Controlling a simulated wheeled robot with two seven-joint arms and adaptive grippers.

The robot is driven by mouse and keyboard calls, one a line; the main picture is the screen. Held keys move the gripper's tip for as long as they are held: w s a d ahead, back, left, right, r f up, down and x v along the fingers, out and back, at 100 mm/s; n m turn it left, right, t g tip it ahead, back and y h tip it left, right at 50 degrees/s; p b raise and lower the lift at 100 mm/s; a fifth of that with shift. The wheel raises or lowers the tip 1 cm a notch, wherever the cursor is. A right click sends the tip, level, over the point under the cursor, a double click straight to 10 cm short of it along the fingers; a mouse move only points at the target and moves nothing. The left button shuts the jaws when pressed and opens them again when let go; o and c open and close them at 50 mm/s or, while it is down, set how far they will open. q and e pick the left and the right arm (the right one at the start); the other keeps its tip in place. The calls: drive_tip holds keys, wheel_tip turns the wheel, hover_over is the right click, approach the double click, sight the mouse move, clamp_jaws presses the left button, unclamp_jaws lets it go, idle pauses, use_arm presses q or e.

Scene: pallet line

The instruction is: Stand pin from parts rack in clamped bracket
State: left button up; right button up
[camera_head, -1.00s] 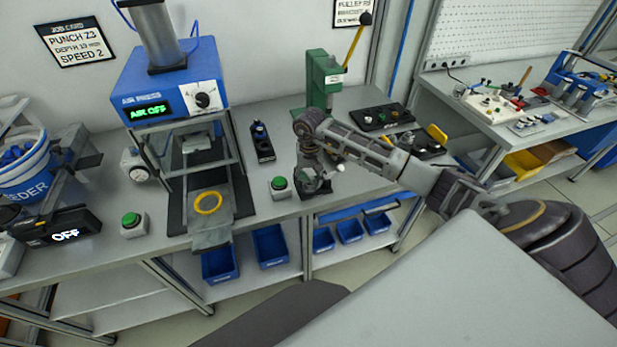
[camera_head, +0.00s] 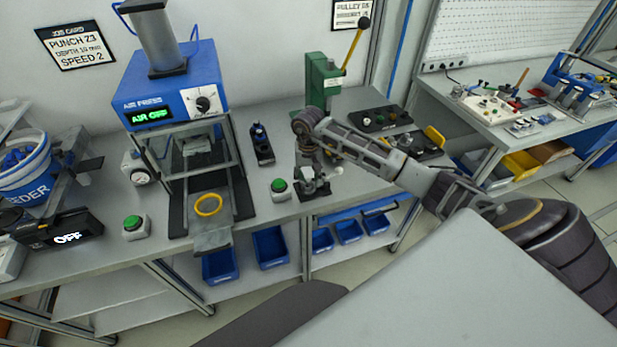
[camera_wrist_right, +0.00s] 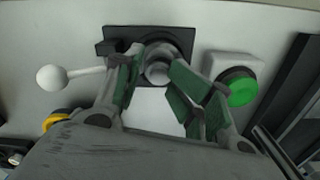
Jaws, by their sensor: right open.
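My right gripper (camera_head: 312,178) points down over a small clamp fixture on the bench, and the arm hides much of it in the head view. In the right wrist view the gripper (camera_wrist_right: 157,76) is open, its green-padded fingers on either side of a grey round upright part (camera_wrist_right: 158,62). I cannot tell whether this is the bracket, the pin or both, or whether the fingers touch it. The fixture's black base (camera_wrist_right: 118,34) and white-knobbed clamp lever (camera_wrist_right: 52,78) show there. The parts rack (camera_head: 380,117) appears to be the black tray holding several small parts. My left gripper is out of view.
A green push button (camera_head: 280,188) stands close left of the fixture. The green lever press (camera_head: 325,80) stands behind it. The blue air press (camera_head: 170,90), its display reading AIR OFF, is further left. A black holder (camera_head: 262,145) stands between them.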

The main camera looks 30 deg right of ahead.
sight(308, 180)
wheel_tip(308, 180, up, 12)
drive_tip(key=b, duration=0.2)
idle(0.6)
